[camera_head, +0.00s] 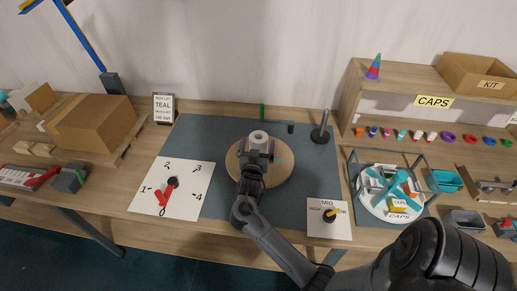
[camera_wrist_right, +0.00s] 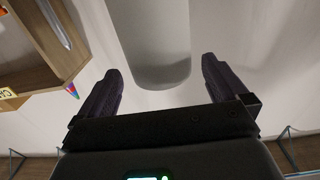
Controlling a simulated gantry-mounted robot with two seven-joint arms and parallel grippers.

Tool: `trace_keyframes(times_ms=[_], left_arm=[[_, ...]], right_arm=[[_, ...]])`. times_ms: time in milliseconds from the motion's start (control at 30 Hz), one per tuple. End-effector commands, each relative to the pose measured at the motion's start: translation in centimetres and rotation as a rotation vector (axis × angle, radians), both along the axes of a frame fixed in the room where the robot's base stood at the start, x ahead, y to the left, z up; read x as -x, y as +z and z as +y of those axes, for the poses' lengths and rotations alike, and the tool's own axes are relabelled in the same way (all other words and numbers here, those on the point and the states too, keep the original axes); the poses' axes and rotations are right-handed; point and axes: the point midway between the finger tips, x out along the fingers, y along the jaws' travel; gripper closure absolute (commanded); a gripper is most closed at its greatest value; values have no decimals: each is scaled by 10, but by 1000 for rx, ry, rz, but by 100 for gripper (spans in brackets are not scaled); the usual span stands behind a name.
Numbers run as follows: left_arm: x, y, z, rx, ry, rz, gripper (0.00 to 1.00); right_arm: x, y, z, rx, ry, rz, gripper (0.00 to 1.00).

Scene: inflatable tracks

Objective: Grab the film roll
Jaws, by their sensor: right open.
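The film roll (camera_head: 258,136) is a pale, upright cylinder with a dark hole in its top, above the round wooden disc (camera_head: 284,169) in the head view. In the right wrist view the pale roll (camera_wrist_right: 155,45) looks large, its rounded end between and beyond the finger tips. My right gripper (camera_head: 258,149) is open, with purple fingers on either side of the roll's near side. The wrist view shows gaps between the roll and both fingers of the gripper (camera_wrist_right: 160,82). The gripper hides the roll's lower part in the head view. My left gripper is not in view.
A green post (camera_head: 262,111) and a dark upright rod (camera_head: 323,122) stand behind the disc. A white dial card (camera_head: 190,185) lies left, and a MID card (camera_head: 318,221) lies front right. A cardboard box (camera_head: 90,124) and a caps shelf (camera_head: 420,77) flank the mat.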

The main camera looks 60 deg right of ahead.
Motion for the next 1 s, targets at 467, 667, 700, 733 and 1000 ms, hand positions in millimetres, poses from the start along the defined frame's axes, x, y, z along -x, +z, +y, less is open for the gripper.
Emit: trace_keyframes(times_ms=[467, 667, 700, 733, 1000], left_arm=[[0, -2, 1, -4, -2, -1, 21], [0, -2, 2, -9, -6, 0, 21], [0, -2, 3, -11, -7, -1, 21], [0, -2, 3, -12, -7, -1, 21], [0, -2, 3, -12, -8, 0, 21]], right_arm=[[-19, -4, -43, 1, 0, 0, 0], [-21, -4, -49, -1, 0, -2, 0], [-21, -4, -49, -1, 0, -2, 0], [-21, -4, -49, -1, 0, -2, 0], [-21, -4, -49, 0, 0, -1, 29]])
